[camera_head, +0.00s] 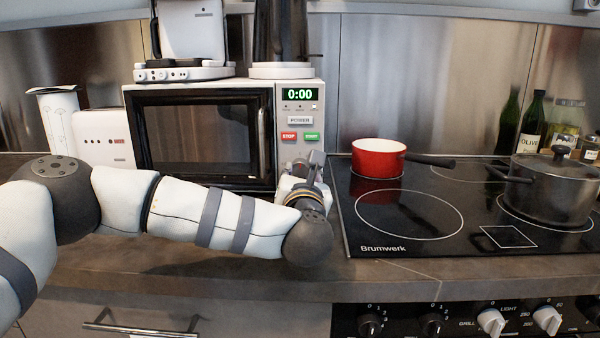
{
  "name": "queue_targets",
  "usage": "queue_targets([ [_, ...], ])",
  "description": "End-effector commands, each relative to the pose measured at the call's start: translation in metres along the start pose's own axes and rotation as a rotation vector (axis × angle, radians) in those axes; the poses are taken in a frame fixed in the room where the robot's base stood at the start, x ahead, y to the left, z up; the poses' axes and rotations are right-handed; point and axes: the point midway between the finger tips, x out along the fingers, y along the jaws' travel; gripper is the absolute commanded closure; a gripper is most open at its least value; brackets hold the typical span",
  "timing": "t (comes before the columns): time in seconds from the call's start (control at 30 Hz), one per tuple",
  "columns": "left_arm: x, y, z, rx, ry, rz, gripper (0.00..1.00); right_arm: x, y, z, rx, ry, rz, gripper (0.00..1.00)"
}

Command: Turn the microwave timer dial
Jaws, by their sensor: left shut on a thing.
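The microwave (205,92) stands on the counter against the back wall, its door closed. Its green display (300,94) reads 0:00, above a POWER label and red STOP and green START buttons. My left arm crosses in front of it from the left. My left gripper (312,162) is at the lower part of the control panel, below the buttons, shut on the timer dial. The dial is hidden behind the gripper and wrist, so its angle cannot be seen. My right gripper is not in view.
A red pan (378,160) and a lidded grey pot (553,186) stand on the black cooktop (462,228) at the right. A toaster (103,138) is left of the microwave. A coffee machine (190,35) stands on top. Bottles stand at the back right.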

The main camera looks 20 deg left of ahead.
Motion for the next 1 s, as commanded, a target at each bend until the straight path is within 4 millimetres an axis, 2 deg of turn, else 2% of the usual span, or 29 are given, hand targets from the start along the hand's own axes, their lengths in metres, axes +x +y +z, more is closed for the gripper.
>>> queue_targets([
  [1.0,-0.001,0.002,0.004,0.921,-0.062,0.015,0.99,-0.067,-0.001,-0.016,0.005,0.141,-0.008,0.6],
])
